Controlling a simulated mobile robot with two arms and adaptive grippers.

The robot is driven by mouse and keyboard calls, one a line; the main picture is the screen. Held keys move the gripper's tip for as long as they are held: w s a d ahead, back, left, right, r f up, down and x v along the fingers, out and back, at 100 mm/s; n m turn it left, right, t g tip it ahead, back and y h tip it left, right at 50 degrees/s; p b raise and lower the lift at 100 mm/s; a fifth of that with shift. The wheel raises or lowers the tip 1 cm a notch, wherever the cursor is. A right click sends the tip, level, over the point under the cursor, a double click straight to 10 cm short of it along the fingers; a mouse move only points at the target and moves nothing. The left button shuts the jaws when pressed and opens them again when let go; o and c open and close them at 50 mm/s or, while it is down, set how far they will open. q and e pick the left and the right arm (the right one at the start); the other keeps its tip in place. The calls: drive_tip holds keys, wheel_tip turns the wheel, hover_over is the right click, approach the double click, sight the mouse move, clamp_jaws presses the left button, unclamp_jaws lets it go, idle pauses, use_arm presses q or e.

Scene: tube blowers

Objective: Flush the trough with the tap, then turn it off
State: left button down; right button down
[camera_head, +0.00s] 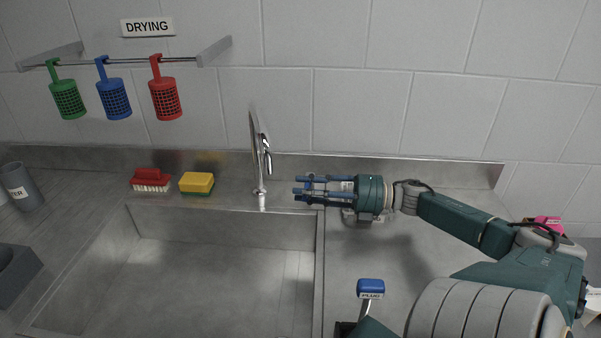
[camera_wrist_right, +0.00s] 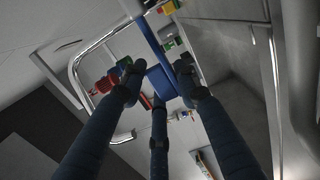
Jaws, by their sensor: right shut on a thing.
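The chrome tap (camera_head: 259,150) stands behind the trough (camera_head: 225,228); its curved spout also shows in the right wrist view (camera_wrist_right: 78,62). I see no clear stream of water from it. My right gripper (camera_head: 305,190) is just right of the tap, fingers pointing left, above the rear counter. In the right wrist view its fingers (camera_wrist_right: 158,92) close around a blue piece (camera_wrist_right: 160,82), apparently a handle; the fingers hide much of it, and I cannot tell how it joins the tap. My left gripper is not in view.
A red brush (camera_head: 150,180) and a yellow-green sponge (camera_head: 197,183) lie left of the tap. A blue handle labelled PLUG (camera_head: 370,288) stands right of the trough. Green, blue and red baskets (camera_head: 165,98) hang on the wall rail. A grey cup (camera_head: 20,186) is far left.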

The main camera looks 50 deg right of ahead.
drive_tip(key=shift+s+d+r+n+g+y+b, duration=0.1)
drive_tip(key=shift+d+r+n+g+y+b, duration=0.2)
drive_tip(key=shift+r+n+y+b, duration=0.2)
drive_tip(key=c, duration=1.4)
unclamp_jaws()
drive_tip(key=shift+s+a+f, duration=0.1)
drive_tip(key=shift+f, duration=0.05)
drive_tip(key=shift+f, duration=0.1)
drive_tip(key=shift+s+d, duration=0.15)
drive_tip(key=shift+d, duration=0.05)
drive_tip(key=v, duration=1.1)
drive_tip(key=shift+s+d, duration=0.2)
